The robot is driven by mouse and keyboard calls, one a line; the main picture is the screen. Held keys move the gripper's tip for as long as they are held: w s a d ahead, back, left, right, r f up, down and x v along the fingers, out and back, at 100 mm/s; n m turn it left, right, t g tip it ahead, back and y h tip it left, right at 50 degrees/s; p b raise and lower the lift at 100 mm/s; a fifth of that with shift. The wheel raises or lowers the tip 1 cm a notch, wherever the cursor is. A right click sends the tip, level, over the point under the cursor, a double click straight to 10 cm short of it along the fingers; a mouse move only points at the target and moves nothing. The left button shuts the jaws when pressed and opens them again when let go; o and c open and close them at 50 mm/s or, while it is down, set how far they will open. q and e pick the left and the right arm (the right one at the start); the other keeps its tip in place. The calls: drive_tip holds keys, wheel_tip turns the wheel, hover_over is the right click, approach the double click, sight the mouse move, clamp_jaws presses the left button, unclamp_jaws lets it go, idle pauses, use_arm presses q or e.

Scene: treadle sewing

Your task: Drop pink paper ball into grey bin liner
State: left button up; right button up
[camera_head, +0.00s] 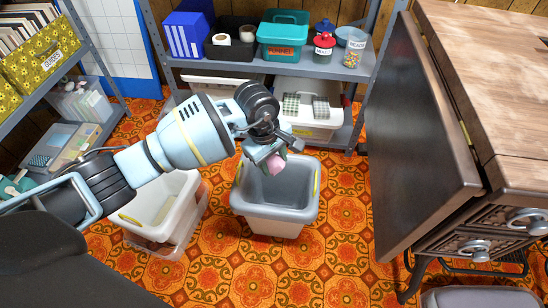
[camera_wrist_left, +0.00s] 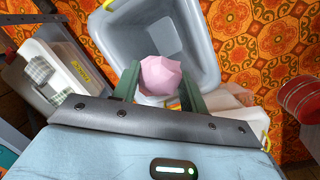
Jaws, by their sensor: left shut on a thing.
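My left gripper (camera_head: 273,158) is shut on the pink paper ball (camera_head: 276,163). In the head view it holds the ball above the back part of the grey bin liner (camera_head: 240,200), which sits in a pale bin on the floor. In the left wrist view the pink paper ball (camera_wrist_left: 161,75) sits between the two green fingers of my left gripper (camera_wrist_left: 158,82). The open mouth of the grey bin liner (camera_wrist_left: 115,40) shows behind it, and its inside looks empty where visible. My right gripper is not in view.
A white bin (camera_head: 155,205) stands left of the lined bin. A metal shelf (camera_head: 290,68) with boxes and jars stands behind, with a lidded white box (camera_head: 312,125) low down. A wooden sewing table (camera_head: 490,75) is at the right. Patterned floor is clear in front.

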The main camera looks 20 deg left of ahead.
sight(268, 162)
use_arm(q)
drive_tip(key=o, duration=1)
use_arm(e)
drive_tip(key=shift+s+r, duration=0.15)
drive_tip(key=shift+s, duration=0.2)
use_arm(q)
drive_tip(key=shift+r, duration=0.15)
drive_tip(key=r+p, duration=0.1)
drive_tip(key=r, duration=0.1)
drive_tip(key=r+p, duration=0.1)
drive_tip(key=r, duration=0.2)
drive_tip(key=a+r+p, duration=0.1)
drive_tip(key=r, duration=0.1)
drive_tip(key=shift+s+r, duration=0.25)
drive_tip(key=shift+s, duration=0.1)
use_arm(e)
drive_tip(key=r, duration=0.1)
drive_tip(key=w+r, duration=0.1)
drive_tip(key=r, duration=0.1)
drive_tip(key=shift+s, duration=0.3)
